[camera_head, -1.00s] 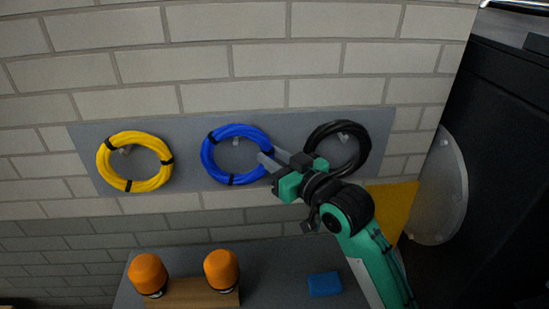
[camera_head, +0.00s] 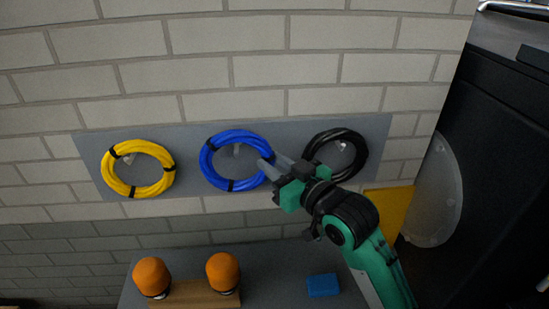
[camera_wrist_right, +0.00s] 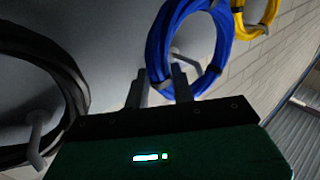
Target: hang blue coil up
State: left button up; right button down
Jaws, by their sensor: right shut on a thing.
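The blue coil (camera_head: 211,176), a ring bound with black ties, is upright in front of the grey wall panel (camera_head: 188,136). A small hook (camera_head: 237,150) shows inside the ring, near its upper part; I cannot tell whether the coil rests on it. My right gripper (camera_head: 269,167) is shut on the coil's right side. In the right wrist view the two fingers (camera_wrist_right: 159,88) reach the near side of the blue coil (camera_wrist_right: 156,45), and the hook shows through the ring. My left gripper is not in view.
A yellow coil (camera_head: 109,178) hangs left of the blue one. A black coil (camera_head: 358,160) hangs right, close behind my right gripper. Below, a grey surface (camera_head: 275,262) carries two orange-topped things (camera_head: 222,271) on a wooden block and a blue block (camera_head: 323,285). A dark machine (camera_head: 490,130) stands right.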

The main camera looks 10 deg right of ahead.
jog(key=s+p, duration=0.1)
jog(key=s, duration=0.7)
jog(key=shift+s+p, duration=0.25)
jog(key=shift+p, duration=0.1)
dwell(0.4)
jog(key=shift+r, duration=0.1)
